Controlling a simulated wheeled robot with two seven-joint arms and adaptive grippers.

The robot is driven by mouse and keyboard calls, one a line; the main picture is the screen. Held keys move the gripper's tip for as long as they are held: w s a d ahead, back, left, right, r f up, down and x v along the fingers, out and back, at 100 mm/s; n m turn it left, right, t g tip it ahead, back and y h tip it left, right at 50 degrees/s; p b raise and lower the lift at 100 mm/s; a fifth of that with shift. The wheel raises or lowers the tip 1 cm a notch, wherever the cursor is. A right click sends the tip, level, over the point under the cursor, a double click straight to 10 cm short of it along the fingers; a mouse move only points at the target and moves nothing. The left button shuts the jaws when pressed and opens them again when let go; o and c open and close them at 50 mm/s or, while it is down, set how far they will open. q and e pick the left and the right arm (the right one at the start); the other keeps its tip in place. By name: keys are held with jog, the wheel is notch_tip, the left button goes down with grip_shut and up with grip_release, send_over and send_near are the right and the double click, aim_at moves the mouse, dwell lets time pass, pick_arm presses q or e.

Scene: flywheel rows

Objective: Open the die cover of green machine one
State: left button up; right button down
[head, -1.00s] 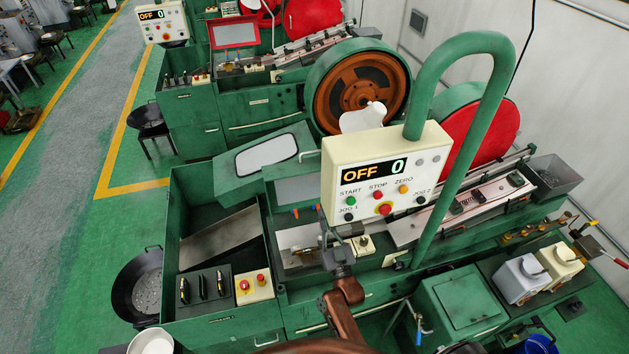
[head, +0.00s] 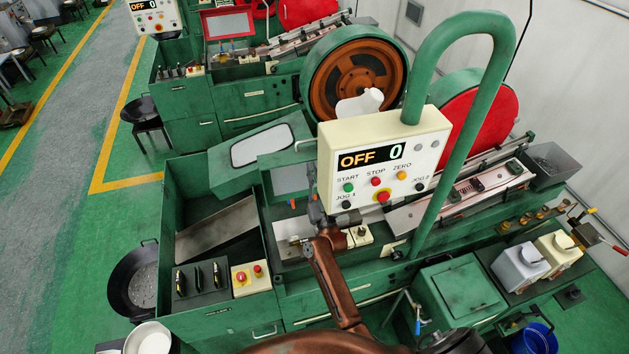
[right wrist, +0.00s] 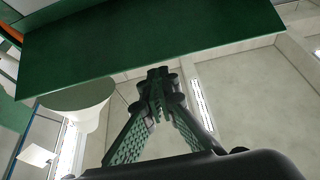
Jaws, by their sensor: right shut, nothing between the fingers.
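The near green machine has a green cover with a pale window (head: 262,147), tilted over the work area left of the control box. A thin light handle shows at its right edge. My right gripper (head: 313,202) is raised close to the cover's lower right, left of the control box, which partly hides that area. In the right wrist view, my right gripper (right wrist: 158,78) is shut and empty. Its tips are just under the edge of a dark green panel (right wrist: 150,40); I cannot tell whether they touch it. My left gripper is not in view.
The control box (head: 384,165) reads OFF 0 and hangs from a thick green curved pipe (head: 490,100), close to my right arm. A flywheel (head: 357,85) stands behind. A small switch box (head: 250,279) and a dark pan (head: 138,283) are at lower left.

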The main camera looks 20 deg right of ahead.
jog(key=shift+w+f, duration=0.1)
jog(key=shift+w, duration=0.25)
jog(key=x, duration=0.2)
jog(key=shift+w+d, duration=0.1)
jog(key=shift+w, duration=0.3)
jog(key=shift+s, duration=0.1)
jog(key=s+a+f+p, duration=0.1)
jog(key=s+a+p, duration=0.1)
jog(key=s, duration=1)
jog(key=shift+s+f+p, duration=0.25)
jog(key=shift+s+p, duration=0.15)
jog(key=shift+p, duration=0.5)
